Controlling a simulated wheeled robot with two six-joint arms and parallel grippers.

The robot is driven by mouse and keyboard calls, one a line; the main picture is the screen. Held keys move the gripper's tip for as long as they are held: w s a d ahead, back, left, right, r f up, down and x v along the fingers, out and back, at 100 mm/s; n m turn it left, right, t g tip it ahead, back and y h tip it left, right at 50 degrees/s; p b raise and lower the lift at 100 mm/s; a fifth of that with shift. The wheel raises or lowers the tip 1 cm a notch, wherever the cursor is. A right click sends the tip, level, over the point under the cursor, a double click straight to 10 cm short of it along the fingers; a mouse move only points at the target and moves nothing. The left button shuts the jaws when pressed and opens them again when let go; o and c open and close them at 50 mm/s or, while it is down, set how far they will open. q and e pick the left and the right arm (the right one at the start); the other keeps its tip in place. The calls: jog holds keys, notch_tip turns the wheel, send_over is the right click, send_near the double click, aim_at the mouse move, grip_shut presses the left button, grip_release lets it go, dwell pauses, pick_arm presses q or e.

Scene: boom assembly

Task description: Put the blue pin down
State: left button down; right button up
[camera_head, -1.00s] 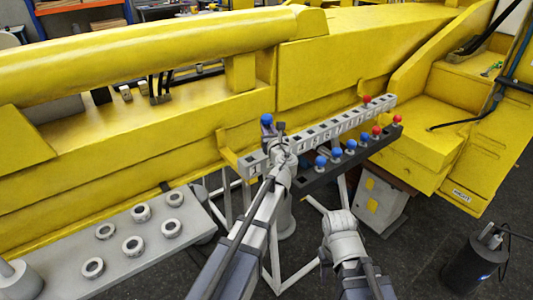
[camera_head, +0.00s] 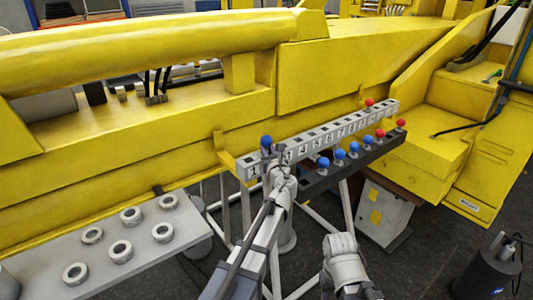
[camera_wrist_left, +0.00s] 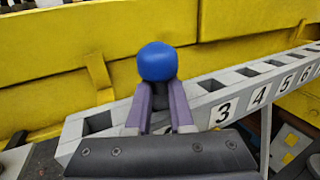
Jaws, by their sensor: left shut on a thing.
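My left gripper (camera_head: 275,158) is shut on a blue pin (camera_head: 267,142) at the near-left end of the pale numbered rail (camera_head: 330,135). In the left wrist view the pin's round blue head (camera_wrist_left: 158,61) stands up between the two fingers (camera_wrist_left: 159,108). The fingers are over the rail, between the empty square hole at the left end and the hole by number 3. The pin's lower part is hidden, so I cannot tell whether it is in a hole.
A dark rack (camera_head: 350,162) beside the rail holds several blue and red pins. One red pin (camera_head: 369,103) stands at the rail's far end. The yellow boom (camera_head: 200,120) runs close behind. A grey table (camera_head: 105,250) with several metal rings is at the left.

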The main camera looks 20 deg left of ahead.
pick_arm(q)
jog(key=shift+r, duration=0.1)
jog(key=shift+f, duration=0.3)
jog(key=c, duration=0.8)
grip_release()
jog(key=shift+r, duration=0.25)
jog(key=shift+s+d+r, duration=0.1)
jog(key=shift+s, duration=0.2)
jog(key=v, duration=1.1)
jog(key=shift+s, duration=0.25)
